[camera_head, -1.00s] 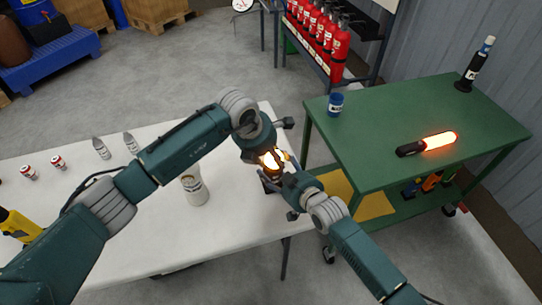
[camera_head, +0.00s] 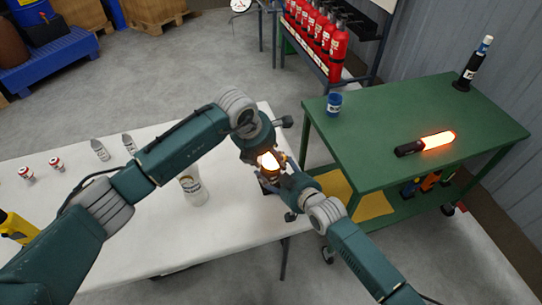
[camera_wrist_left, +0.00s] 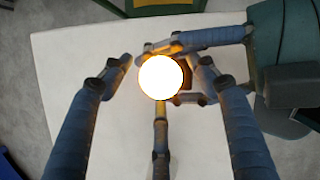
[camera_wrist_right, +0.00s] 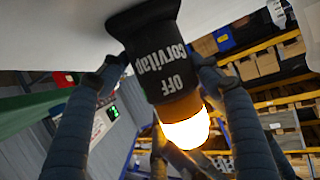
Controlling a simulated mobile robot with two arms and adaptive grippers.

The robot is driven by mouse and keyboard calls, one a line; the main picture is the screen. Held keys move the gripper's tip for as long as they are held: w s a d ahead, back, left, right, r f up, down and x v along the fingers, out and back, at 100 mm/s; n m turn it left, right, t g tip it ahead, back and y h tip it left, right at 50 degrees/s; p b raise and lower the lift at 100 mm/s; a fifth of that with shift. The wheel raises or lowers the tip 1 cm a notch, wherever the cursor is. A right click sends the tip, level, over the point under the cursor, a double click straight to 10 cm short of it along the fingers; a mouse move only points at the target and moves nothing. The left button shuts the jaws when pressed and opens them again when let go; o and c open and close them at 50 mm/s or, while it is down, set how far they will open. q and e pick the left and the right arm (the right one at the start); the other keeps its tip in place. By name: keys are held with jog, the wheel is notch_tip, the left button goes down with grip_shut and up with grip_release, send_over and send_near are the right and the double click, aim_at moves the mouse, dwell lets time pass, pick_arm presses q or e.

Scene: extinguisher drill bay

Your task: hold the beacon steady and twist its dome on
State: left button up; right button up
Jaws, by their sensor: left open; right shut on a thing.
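The beacon has a black body (camera_wrist_right: 165,55) with white lettering that includes "OFF", and an orange-collared, brightly glowing dome (camera_wrist_right: 186,130) sits at its end. In the head view the dome (camera_head: 268,161) is above the body, near the right end of the white table. My right gripper (camera_wrist_right: 160,72) is shut on the black body from the side. My left gripper (camera_wrist_left: 160,90) is over the dome, its fingers spread open around it with visible gaps at the sides. The glare hides the seam between dome and body from above.
The white table (camera_head: 130,215) holds a clear-sided jar (camera_head: 193,187), small red-and-white cans and grey items to the left.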

jog(key=shift+d, duration=0.1)
pick_arm(q)
jog(key=v, duration=1.1)
jog(key=shift+r, duration=0.35)
pick_arm(e)
jog(key=o, duration=1.7)
jog(key=shift+c, duration=0.2)
